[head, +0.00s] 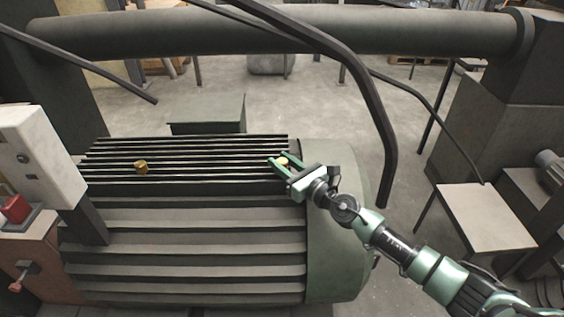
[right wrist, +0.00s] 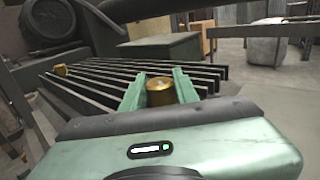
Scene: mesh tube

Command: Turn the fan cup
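The fan cup, a small brass-coloured cup (head: 283,161), stands on the ribbed top of the dark green motor (head: 200,243), near its right end. My right gripper (head: 277,158) reaches in from the right, with one green finger on each side of the cup. In the right wrist view the cup (right wrist: 160,92) sits between the two fingers and fills most of the gap. I cannot tell whether the fingers press on it or are slightly apart. The fingers partly hide the cup's sides. My left gripper is not in view.
A second brass cup (head: 141,167) stands on the ribs to the left. A pale grey box (head: 37,155) is at the left edge. A thick horizontal pipe (head: 280,32) and a bent dark bar (head: 370,100) cross above the motor.

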